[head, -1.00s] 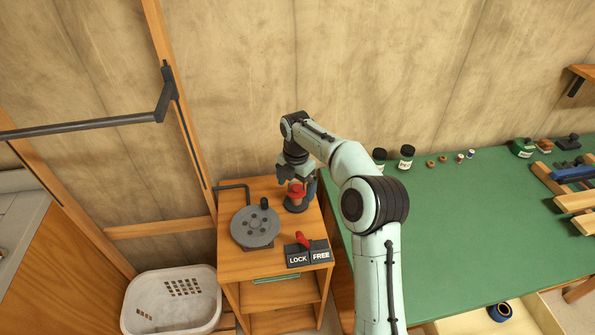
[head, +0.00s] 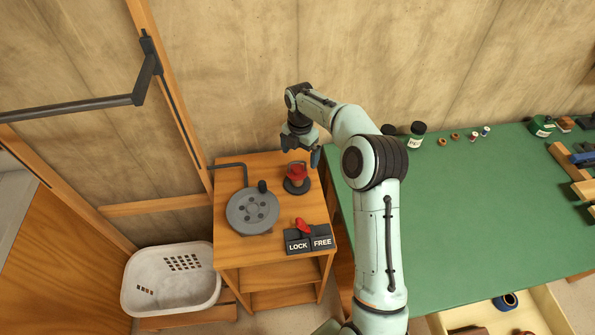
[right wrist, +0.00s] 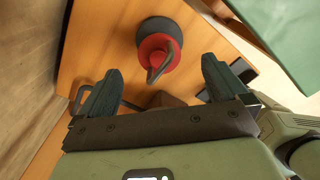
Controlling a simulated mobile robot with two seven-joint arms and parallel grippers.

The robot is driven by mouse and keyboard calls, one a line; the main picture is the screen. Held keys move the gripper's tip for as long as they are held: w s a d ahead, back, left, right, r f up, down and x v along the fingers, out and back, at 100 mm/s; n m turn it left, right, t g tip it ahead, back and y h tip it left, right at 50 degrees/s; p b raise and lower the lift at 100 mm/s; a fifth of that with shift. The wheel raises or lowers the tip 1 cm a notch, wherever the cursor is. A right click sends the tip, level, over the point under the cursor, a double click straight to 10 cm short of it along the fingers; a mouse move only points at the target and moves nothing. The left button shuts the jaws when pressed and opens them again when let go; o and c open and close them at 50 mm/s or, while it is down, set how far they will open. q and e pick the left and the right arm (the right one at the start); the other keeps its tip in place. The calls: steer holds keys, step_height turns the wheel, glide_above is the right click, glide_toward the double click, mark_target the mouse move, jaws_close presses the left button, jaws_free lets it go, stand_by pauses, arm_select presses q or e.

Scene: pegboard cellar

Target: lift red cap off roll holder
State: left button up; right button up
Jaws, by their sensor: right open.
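The red cap (head: 296,172) sits on the dark round roll holder (head: 297,187) at the back right of the wooden stand. In the right wrist view the red cap (right wrist: 156,52) has a dark bent handle or loop across it, and the holder's dark base (right wrist: 160,28) shows behind it. My right gripper (head: 300,150) is open and empty, above and just behind the cap. In the right wrist view its two fingers (right wrist: 158,88) are spread wide, with the cap ahead of the gap and not touched. My left gripper is not in view.
A grey disc with a dark knob (head: 252,211) lies left of the holder on the stand (head: 228,165). A red lever (head: 302,226) stands by the LOCK/FREE plates in front. A white basket (head: 172,280) is lower left; a green bench (head: 460,220) stands right.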

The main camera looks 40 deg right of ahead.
mark_target(297, 169)
steer(key=shift+w+a+f, duration=0.1)
steer(key=shift+f, duration=0.5)
steer(key=f, duration=0.1)
steer(key=a+f, duration=0.1)
steer(key=f, duration=0.1)
steer(key=shift+s+f, duration=0.2)
steer(key=shift+f, duration=0.05)
steer(key=shift+w+f, duration=0.1)
steer(key=shift+f, duration=0.5)
steer(key=c, duration=1.1)
